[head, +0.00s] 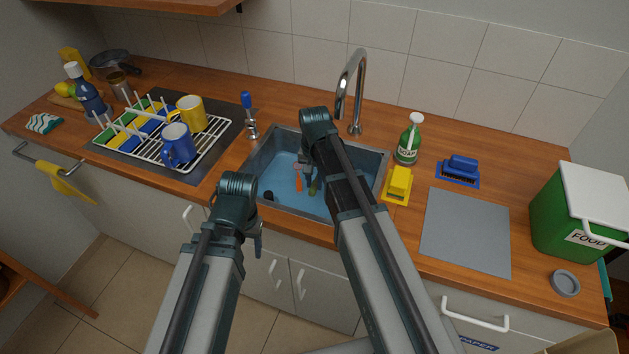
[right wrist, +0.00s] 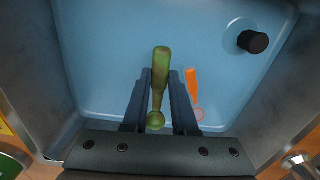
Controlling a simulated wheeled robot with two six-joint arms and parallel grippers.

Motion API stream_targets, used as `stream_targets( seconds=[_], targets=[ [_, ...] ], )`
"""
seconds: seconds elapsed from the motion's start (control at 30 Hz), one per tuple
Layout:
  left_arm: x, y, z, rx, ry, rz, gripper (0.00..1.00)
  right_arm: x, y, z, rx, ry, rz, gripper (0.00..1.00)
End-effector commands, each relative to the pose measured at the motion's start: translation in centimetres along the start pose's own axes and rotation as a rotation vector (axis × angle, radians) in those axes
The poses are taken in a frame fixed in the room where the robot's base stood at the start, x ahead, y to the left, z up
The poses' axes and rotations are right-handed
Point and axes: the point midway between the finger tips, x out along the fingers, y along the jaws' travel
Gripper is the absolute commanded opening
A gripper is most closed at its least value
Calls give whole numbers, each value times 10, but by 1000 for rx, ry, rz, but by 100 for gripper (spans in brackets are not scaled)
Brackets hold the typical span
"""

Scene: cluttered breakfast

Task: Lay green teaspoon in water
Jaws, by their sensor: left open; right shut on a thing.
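The green teaspoon (right wrist: 160,82) is between the fingers of my right gripper (right wrist: 160,92), which is shut on it. The spoon's green end also shows in the head view (head: 314,187), below my right gripper (head: 308,174). The gripper is over the sink (head: 372,161), which holds blue water (head: 284,178). I cannot tell whether the spoon touches the water. My left gripper (head: 258,246) is open and empty, in front of the counter edge, left of my right arm.
A dish rack (head: 186,156) with mugs stands left. The grey mat (head: 466,232) is clear.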

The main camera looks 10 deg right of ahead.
Motion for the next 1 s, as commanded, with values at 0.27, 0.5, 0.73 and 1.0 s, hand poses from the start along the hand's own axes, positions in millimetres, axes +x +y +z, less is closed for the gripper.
stream_targets(
  seconds=[0.27,0.5,0.73,1.0],
  targets=[
    [38,4,-2,0,0,0,61,38,0,0,0,0,0,0],
    [50,5,-3,1,0,0,61,50,0,0,0,0,0,0],
    [49,5,-3,1,0,0,61,49,0,0,0,0,0,0],
    [51,5,-3,1,0,0,61,51,0,0,0,0,0,0]
  ],
)
